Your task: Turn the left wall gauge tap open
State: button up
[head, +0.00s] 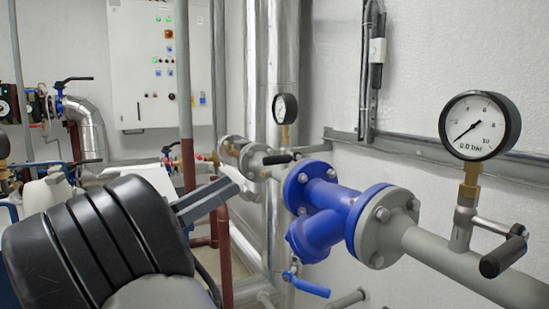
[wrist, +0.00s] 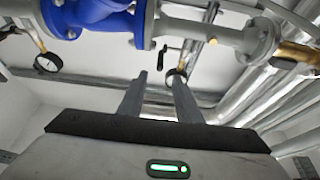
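The left wall gauge (head: 285,108) is a round white dial with a black rim on a brass stem above the grey pipe. Its tap has a black handle (head: 278,159) lying roughly level across the pipe, left of the blue valve body. My gripper (head: 230,190) is in front and to the left of this tap, apart from it. In the wrist view, which looks upside down, my two fingers (wrist: 158,78) are spread with nothing between them. The left gauge (wrist: 176,78) and its black handle (wrist: 162,52) show beyond them, near the fingertips in the picture.
A blue strainer-like valve body (head: 325,210) stands right of the tap. A second gauge (head: 480,125), reading near 0.0 bar, has its own black-handled tap (head: 503,256) at right. A blue lever (head: 308,286) hangs low. A white control cabinet (head: 160,65) is behind.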

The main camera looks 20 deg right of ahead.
aim_at(275, 159)
jog(key=p+x, duration=0.1)
jog(key=x, duration=1.2)
jog(key=shift+d, duration=0.15)
grip_shut()
